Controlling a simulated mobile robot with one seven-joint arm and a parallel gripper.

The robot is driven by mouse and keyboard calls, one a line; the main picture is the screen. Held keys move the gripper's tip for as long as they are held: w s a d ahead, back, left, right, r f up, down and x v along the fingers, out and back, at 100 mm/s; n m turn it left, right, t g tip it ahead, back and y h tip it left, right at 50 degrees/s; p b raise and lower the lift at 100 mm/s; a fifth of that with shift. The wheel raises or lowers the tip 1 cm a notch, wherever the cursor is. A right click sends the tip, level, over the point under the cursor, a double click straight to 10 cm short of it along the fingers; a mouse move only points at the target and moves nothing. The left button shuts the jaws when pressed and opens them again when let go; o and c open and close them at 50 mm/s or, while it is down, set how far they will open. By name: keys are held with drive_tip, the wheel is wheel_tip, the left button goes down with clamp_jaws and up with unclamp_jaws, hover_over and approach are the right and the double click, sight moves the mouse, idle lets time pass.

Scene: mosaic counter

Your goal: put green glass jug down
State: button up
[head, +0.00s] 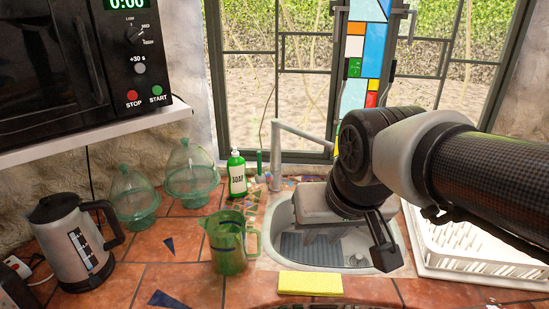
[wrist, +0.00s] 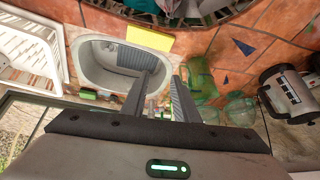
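The green glass jug (head: 228,245) stands upright on the tiled counter, left of the sink, with its handle towards the sink. It also shows in the wrist view (wrist: 201,80), just beyond the right finger. My gripper (wrist: 164,82) hangs over the sink, to the right of the jug in the head view. Its two fingers are apart with nothing between them, and it does not touch the jug.
The sink (head: 282,235) lies right of the jug, with a yellow sponge (head: 310,283) in front. A soap bottle (head: 237,174), faucet (head: 276,150), glass domes (head: 191,172) and kettle (head: 75,245) stand around. A white rack (head: 470,245) is at right. Tiles left of the jug are clear.

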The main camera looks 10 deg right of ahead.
drive_tip(key=s, duration=0.1)
drive_tip(key=s+d, duration=0.1)
drive_tip(key=s, duration=0.2)
drive_tip(key=shift+s+d+r, duration=0.25)
drive_tip(key=shift+s+r, duration=0.1)
drive_tip(key=shift+r, duration=0.1)
drive_tip(key=shift+o, duration=0.6)
drive_tip(key=r+p, duration=0.4)
drive_tip(key=shift+w, duration=0.2)
drive_tip(key=w+d+f+t+b, duration=0.1)
drive_tip(key=w+f+t+b, duration=0.15)
drive_tip(key=w, duration=0.45)
drive_tip(key=w+d+f+t+h+b, duration=0.1)
drive_tip(key=w+d+b, duration=0.15)
drive_tip(key=w, duration=0.45)
drive_tip(key=w+d+f+t+b, duration=0.1)
drive_tip(key=w+t+b, duration=0.15)
drive_tip(key=w, duration=0.45)
drive_tip(key=n+t+y+b, duration=0.5)
drive_tip(key=y+b, duration=0.2)
drive_tip(key=b, duration=0.5)
approach(260, 159)
drive_tip(key=x, duration=1.1)
drive_tip(key=shift+d+r+b, duration=0.1)
drive_tip(key=shift+b, duration=0.3)
